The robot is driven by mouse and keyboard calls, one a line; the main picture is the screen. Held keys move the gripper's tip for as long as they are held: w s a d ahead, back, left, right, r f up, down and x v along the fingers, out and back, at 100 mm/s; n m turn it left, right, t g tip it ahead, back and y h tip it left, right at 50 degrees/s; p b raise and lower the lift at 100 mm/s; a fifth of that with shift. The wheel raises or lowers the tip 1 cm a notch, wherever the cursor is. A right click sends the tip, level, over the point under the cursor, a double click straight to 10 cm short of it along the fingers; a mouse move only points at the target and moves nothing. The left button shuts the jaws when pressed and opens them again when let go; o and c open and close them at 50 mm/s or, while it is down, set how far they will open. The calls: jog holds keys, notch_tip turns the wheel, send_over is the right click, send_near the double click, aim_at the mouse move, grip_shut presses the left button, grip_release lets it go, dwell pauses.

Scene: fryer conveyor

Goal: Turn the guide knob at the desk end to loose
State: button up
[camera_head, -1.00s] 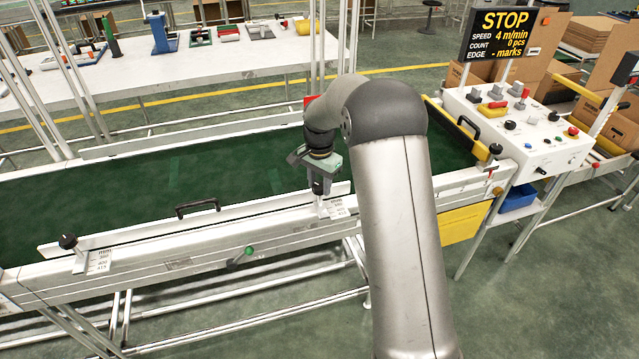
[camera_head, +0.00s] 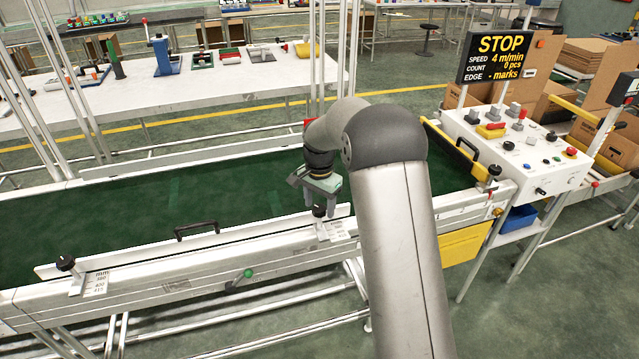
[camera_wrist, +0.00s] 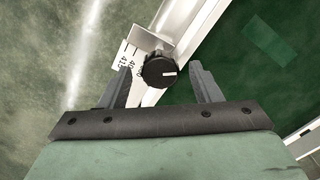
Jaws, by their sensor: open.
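The guide knob at the desk end (camera_head: 318,211) is a black knob on the near guide rail, on a white bracket with a scale. In the wrist view the knob (camera_wrist: 160,70) shows a white mark on its top, pointing right. My gripper (camera_head: 319,206) is above it, tilted downward, at the desk end of the belt. In the wrist view my gripper (camera_wrist: 161,82) is open, with one finger on each side of the knob. The knob lies between and slightly beyond the fingertips, and no finger visibly touches it.
A second black knob (camera_head: 66,263) stands at the rail's left end, with a black handle (camera_head: 197,229) between. A green-tipped lever (camera_head: 247,273) is on the near side. The control desk (camera_head: 520,145) stands right, under a STOP display (camera_head: 503,47). The green belt (camera_head: 130,205) is bare.

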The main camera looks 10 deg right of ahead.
notch_tip(320, 180, up, 17)
dwell(0.4)
jog(key=shift+s, duration=0.1)
jog(key=s+f+n, duration=0.3)
jog(key=s, duration=0.9)
jog(key=s+f+n, duration=0.3)
jog(key=s+n, duration=0.1)
jog(key=s, duration=0.8)
jog(key=s+f+n, duration=0.3)
jog(key=s, duration=0.9)
jog(key=shift+s+a, duration=0.15)
jog(key=shift+a, duration=0.3)
